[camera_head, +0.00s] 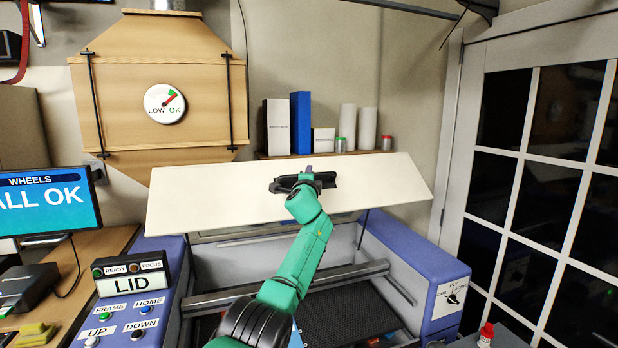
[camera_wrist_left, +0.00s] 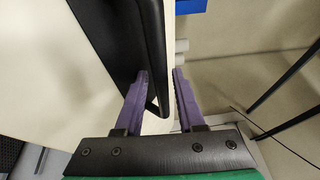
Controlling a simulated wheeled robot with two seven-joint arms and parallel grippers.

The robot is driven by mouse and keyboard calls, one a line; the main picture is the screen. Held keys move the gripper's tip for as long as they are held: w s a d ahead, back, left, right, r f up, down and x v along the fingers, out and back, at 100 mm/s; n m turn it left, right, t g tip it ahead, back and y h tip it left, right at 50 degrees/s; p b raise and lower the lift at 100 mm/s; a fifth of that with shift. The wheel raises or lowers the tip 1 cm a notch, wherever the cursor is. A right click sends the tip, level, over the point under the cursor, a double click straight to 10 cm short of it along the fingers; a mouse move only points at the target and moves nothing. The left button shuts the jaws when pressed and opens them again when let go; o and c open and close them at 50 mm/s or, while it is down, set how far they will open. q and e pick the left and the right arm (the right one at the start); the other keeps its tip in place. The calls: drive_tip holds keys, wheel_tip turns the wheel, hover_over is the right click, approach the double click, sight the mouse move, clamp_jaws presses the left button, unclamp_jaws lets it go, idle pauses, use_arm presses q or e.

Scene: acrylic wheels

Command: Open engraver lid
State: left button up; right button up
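The engraver lid (camera_head: 220,200) is a wide pale panel, raised and tilted above the engraver body (camera_head: 405,250), with the interior open to view. A black handle (camera_head: 287,184) sits at the middle of the lid. My left gripper (camera_head: 309,171) is at this handle, its green arm reaching up across the opening. In the left wrist view, the two purple fingers (camera_wrist_left: 161,80) stand apart, with a gap between them. My right gripper is not in view.
A control panel (camera_head: 120,318) with a LID display (camera_head: 131,285) is at the left. A shelf (camera_head: 330,154) with boxes and rolls is behind the lid. A wooden hood (camera_head: 160,80) hangs at upper left. A glazed door (camera_head: 540,170) is at the right.

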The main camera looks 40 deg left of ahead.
use_arm(q)
drive_tip(key=shift+d, duration=0.1)
drive_tip(key=shift+s+d, duration=0.1)
drive_tip(key=shift+s, duration=0.05)
drive_tip(key=shift+b+v, duration=0.4)
drive_tip(key=shift+v, duration=0.6)
drive_tip(key=b+v, duration=0.5)
drive_tip(key=v, duration=0.7)
drive_tip(key=shift+s, duration=0.15)
drive_tip(key=shift+f, duration=0.15)
